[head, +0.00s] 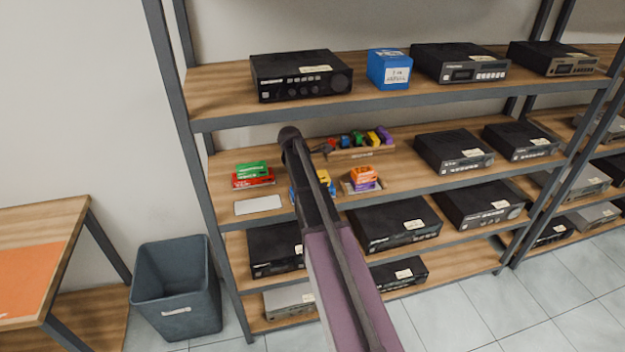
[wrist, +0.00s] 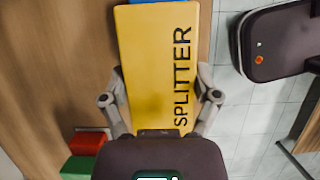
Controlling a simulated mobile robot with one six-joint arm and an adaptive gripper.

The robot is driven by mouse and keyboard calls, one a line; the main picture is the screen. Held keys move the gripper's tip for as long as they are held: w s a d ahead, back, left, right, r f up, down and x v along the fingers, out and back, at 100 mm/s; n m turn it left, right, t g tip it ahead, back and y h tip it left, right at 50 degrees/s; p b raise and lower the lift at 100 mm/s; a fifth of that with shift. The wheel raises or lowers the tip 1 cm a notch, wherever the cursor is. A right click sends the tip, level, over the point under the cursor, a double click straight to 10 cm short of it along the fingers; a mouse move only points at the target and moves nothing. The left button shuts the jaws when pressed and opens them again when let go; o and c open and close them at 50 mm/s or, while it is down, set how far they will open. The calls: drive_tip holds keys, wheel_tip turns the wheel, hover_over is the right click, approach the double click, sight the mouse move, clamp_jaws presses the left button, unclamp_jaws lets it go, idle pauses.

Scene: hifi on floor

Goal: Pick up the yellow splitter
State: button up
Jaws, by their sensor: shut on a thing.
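The yellow splitter (wrist: 150,60) is a flat box with SPLITTER in black letters along its side, and it fills the middle of the wrist view. My gripper (wrist: 161,80) has one finger on each side of it and is shut on it. In the head view a bit of the yellow splitter (head: 325,178) shows beside my arm over the middle shelf. My arm hides the rest of it and the gripper there. Something blue (wrist: 152,2) shows just past its far end; whether they touch I cannot tell.
Red and green boxes (head: 253,171) are stacked at the shelf's left, near a white card (head: 257,205). An orange and purple stack (head: 364,178) stands to the right. A wooden rack (head: 362,152) with coloured items is behind. Another shelf board (head: 225,105) runs above.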

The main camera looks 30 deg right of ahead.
wheel_tip(320, 180, up, 3)
drive_tip(key=shift+f+p, duration=0.15)
drive_tip(key=shift+p, duration=0.9)
drive_tip(key=shift+s+a+r, duration=0.1)
drive_tip(key=shift+s+r, duration=0.1)
drive_tip(key=shift+s, duration=0.1)
drive_tip(key=s+a, duration=0.2)
drive_tip(key=s, duration=0.5)
drive_tip(key=s+a+r+p, duration=0.1)
drive_tip(key=s+a, duration=0.2)
drive_tip(key=s, duration=0.4)
drive_tip(key=shift+s, duration=0.3)
